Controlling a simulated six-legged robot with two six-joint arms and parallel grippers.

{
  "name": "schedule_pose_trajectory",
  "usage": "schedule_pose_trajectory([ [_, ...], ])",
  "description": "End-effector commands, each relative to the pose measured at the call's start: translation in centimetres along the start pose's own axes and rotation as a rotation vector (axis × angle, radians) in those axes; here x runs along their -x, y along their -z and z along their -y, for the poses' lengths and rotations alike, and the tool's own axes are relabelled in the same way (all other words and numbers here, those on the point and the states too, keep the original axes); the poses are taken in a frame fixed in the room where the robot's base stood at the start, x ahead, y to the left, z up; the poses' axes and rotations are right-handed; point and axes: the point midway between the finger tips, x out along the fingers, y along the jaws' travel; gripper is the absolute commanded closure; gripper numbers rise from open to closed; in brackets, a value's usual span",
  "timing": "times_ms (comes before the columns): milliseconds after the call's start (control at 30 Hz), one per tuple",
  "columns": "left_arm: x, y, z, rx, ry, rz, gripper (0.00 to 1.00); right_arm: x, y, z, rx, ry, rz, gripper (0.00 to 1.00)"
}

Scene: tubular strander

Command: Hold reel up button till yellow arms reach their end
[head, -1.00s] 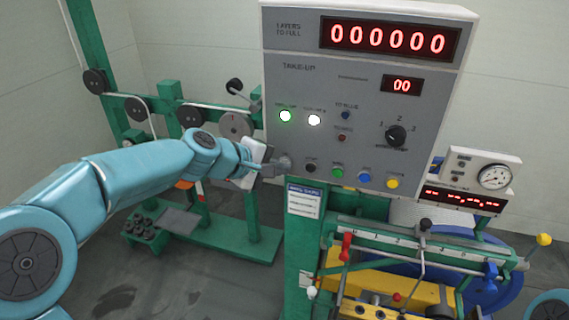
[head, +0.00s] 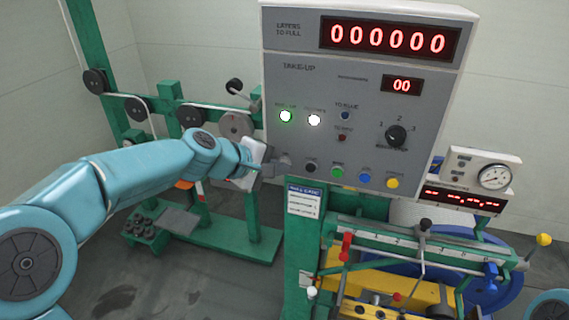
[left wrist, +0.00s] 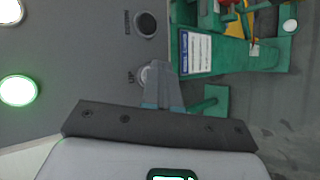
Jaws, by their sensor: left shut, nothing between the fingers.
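The grey control panel (head: 360,75) carries a row of round buttons. The leftmost is a pale grey button (head: 286,160), then come a black button (head: 310,166) and coloured ones. My left gripper (head: 272,167) is shut and empty at the pale button. In the left wrist view its fingertips (left wrist: 161,76) overlap the edge of the pale button (left wrist: 147,72); whether they touch it I cannot tell. Yellow parts (head: 385,290) of the machine show below the panel, partly hidden by a green rail. My right gripper is not in view.
A green lamp (head: 286,116) and a white lamp (head: 314,120) glow on the panel. A blue reel (head: 490,290) stands behind the green rail (head: 430,248). A green frame with pulleys (head: 136,108) stands at the left. The floor at lower left is clear.

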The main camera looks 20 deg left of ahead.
Motion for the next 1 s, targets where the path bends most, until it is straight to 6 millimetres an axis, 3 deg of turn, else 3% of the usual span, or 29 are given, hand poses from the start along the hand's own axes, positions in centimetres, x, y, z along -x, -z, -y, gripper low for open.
schedule_pose_trajectory([
  [1000, 1.1, -0.8, 0.8, 0.0, 0.0, 0.0, 1.0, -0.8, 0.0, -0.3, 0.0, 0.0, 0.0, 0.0],
])
